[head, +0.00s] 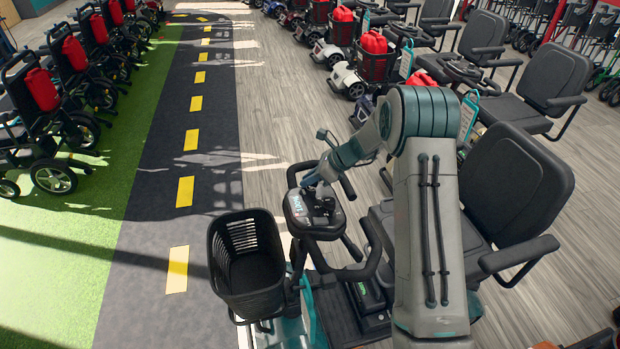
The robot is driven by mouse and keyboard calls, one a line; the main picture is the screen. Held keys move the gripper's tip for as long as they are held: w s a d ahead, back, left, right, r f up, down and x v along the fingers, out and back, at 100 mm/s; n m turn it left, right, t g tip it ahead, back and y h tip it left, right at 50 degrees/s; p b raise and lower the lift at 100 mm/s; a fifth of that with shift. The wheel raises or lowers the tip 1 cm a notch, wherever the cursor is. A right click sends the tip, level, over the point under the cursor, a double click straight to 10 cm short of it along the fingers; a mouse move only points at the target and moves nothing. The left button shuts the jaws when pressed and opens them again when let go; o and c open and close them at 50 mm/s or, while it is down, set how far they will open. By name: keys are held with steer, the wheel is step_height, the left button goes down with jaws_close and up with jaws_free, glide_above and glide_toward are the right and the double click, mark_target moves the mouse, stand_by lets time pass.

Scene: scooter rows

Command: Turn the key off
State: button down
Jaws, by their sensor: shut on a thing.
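The scooter's handlebar console (299,212) is dark with a small lit display, in the middle of the head view. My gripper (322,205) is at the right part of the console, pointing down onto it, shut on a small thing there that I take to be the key. The key itself is hidden by the fingers, and I cannot tell which way it is turned. My arm reaches over the scooter's seat side to the console.
A black basket (247,265) hangs in front of the console. The scooter's black seat (515,185) with armrests stands to the right. Rows of parked scooters and wheelchairs (45,130) line both sides. The road strip (190,160) at left is clear.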

steer(key=n+g, duration=0.2)
steer(key=n, duration=0.1)
steer(key=n+g+b, duration=0.1)
steer(key=n+g, duration=0.1)
steer(key=n, duration=0.2)
steer(key=shift+s, duration=0.2)
steer(key=n+g, duration=0.1)
steer(key=n+g+h, duration=0.1)
steer(key=n, duration=0.1)
steer(key=n+g+b, duration=0.1)
steer(key=n, duration=0.1)
steer(key=shift+s+d+h, duration=0.15)
steer(key=shift+s+h, duration=0.1)
steer(key=shift+h, duration=0.15)
steer(key=shift+n, duration=0.4)
steer(key=c, duration=1.4)
jaws_free()
